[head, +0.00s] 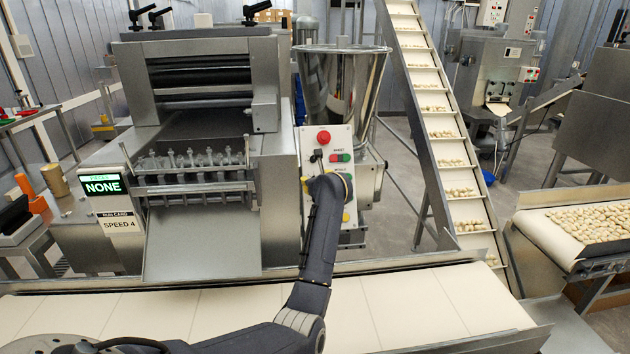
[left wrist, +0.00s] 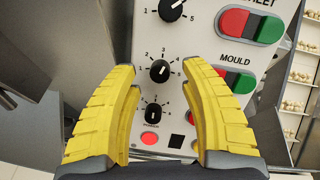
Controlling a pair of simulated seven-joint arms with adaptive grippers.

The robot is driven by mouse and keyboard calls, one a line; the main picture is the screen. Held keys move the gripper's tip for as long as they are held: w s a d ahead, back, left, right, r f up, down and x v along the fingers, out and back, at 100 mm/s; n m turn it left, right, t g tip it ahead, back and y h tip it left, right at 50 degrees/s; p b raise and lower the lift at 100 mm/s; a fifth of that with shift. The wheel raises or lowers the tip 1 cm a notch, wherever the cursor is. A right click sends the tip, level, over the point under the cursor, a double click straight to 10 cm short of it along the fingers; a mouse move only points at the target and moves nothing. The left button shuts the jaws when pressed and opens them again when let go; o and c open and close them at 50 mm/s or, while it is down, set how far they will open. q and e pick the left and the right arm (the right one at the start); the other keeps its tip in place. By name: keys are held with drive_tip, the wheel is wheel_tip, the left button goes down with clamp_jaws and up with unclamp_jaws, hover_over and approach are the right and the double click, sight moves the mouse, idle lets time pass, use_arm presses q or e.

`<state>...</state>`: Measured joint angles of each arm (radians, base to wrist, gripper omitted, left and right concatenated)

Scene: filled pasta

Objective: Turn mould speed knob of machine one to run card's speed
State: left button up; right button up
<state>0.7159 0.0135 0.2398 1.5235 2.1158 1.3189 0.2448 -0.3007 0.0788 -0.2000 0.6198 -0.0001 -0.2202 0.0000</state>
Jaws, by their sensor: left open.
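The control panel (head: 343,139) of machine one carries several knobs and red-green buttons. In the left wrist view, the black mould speed knob (left wrist: 159,71) is level with the MOULD label (left wrist: 235,60). Its white pointer aims up, slightly right, near 3. My left gripper (left wrist: 160,66) is open, its yellow fingers to either side of this knob, with gaps visible. In the head view my left arm hides the lower panel and most of the gripper. The run card (head: 121,222) reads SPEED 4. My right gripper is not in view.
An upper knob (left wrist: 172,9) and a smaller lower knob (left wrist: 153,114) are close to the mould knob. Red-green buttons (left wrist: 237,81) sit right of the fingers. A green-lit sign (head: 102,186) reads NONE. A pale conveyor belt (head: 420,304) runs in front.

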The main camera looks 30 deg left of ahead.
use_arm(q)
drive_tip(key=shift+x, duration=0.9)
clamp_jaws()
